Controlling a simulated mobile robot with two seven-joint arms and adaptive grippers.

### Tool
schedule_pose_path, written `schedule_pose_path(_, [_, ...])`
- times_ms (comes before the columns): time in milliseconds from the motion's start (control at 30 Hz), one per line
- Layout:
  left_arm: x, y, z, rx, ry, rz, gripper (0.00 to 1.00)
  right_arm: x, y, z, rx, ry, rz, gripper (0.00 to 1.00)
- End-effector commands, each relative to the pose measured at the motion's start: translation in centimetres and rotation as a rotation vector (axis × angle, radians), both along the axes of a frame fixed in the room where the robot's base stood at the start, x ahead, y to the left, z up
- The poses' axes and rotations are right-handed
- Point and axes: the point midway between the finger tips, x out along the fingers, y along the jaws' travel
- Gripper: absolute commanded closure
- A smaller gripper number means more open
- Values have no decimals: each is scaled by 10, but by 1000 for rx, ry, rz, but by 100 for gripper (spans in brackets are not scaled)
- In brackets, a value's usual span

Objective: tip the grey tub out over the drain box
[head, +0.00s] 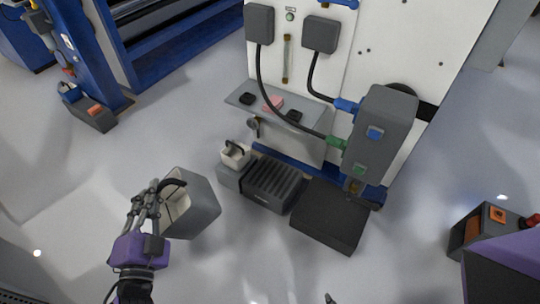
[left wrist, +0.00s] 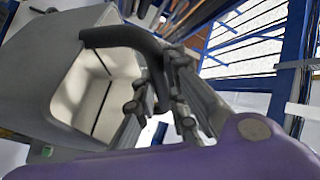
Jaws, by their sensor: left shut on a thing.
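The grey tub (head: 202,212) hangs tilted in the head view, its pale inside facing left toward my gripper. My left gripper (head: 155,200) is shut on the tub's dark handle (head: 172,185). In the left wrist view the handle (left wrist: 125,40) runs into the fingers (left wrist: 160,85), and the tub (left wrist: 50,65) shows a pale inside with no clear contents. The drain box seems to be the dark ribbed box (head: 273,183) on the floor, to the right of the tub and apart from it. A small dark tip at the bottom edge may be my right gripper (head: 330,298).
A flat black box (head: 331,214) stands right of the ribbed box. A small white container (head: 235,154) sits to its left. A shelf (head: 278,106) and a grey cabled unit (head: 382,130) are behind. The floor left of the tub is clear.

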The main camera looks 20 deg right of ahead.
Motion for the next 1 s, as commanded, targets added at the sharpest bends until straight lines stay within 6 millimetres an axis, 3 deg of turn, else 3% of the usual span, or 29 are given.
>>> schedule_pose_path(33, [1, 0, 7, 21, -3, -1, 100, 4, 0, 8, 0, -11, -1, 100])
schedule_pose_path(300, [2, 0, 10, 135, 25, -1, 100, 5, 0, 25, 4, -19, -5, 100])
schedule_pose_path(1000, [2, -1, 15, 430, 100, 0, 100, 32, 15, 75, 32, -72, 17, 100])
